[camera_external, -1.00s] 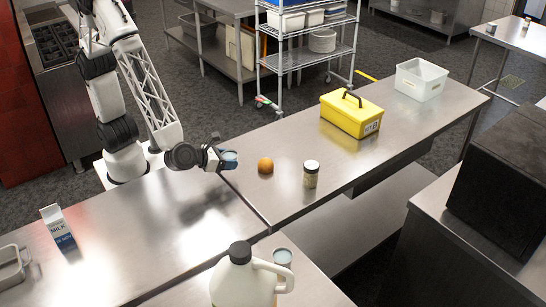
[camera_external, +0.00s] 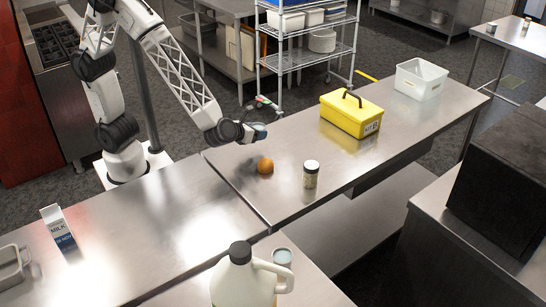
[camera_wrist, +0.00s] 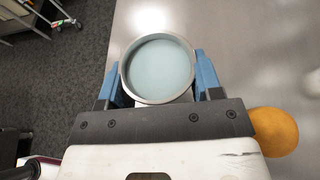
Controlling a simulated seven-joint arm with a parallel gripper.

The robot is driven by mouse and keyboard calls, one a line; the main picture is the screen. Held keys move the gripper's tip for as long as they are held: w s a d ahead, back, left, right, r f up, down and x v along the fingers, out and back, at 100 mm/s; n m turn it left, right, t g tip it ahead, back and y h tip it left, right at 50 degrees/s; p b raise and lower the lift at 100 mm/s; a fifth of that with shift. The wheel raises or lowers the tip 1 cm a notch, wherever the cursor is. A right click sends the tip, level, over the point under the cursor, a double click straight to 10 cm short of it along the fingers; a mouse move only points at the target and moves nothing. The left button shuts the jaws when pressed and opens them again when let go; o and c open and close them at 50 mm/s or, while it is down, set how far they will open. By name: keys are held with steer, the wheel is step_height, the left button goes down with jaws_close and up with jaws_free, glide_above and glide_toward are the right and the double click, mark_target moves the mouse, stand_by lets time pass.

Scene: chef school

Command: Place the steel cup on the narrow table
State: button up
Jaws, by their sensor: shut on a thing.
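My gripper (camera_external: 251,131) is shut on a steel cup (camera_wrist: 158,69). In the wrist view the cup sits between the blue fingers, with a round metal rim and a pale blue-grey inside. In the external view only a small bluish part of the cup (camera_external: 260,131) shows at the end of my gripper. The cup is held near the far edge of the steel table (camera_external: 315,225) that bears an orange and a yellow box. I cannot tell its height above the surface, or which surface is the narrow table.
A yellow box (camera_external: 350,114) and white bin (camera_external: 420,79) stand farther right. A milk carton (camera_external: 58,229), large jug (camera_external: 240,277) and another cup (camera_external: 282,259) stand nearer.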

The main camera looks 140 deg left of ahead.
steer(key=shift+s+a, duration=0.65)
steer(key=shift+a, duration=0.25)
steer(key=shift+w+a, duration=0.1)
glide_above(299, 150)
steer(key=shift+f, duration=0.75)
steer(key=shift+f, duration=0.1)
steer(key=shift+f, duration=1.65)
steer(key=shift+f, duration=0.1)
steer(key=o, duration=1)
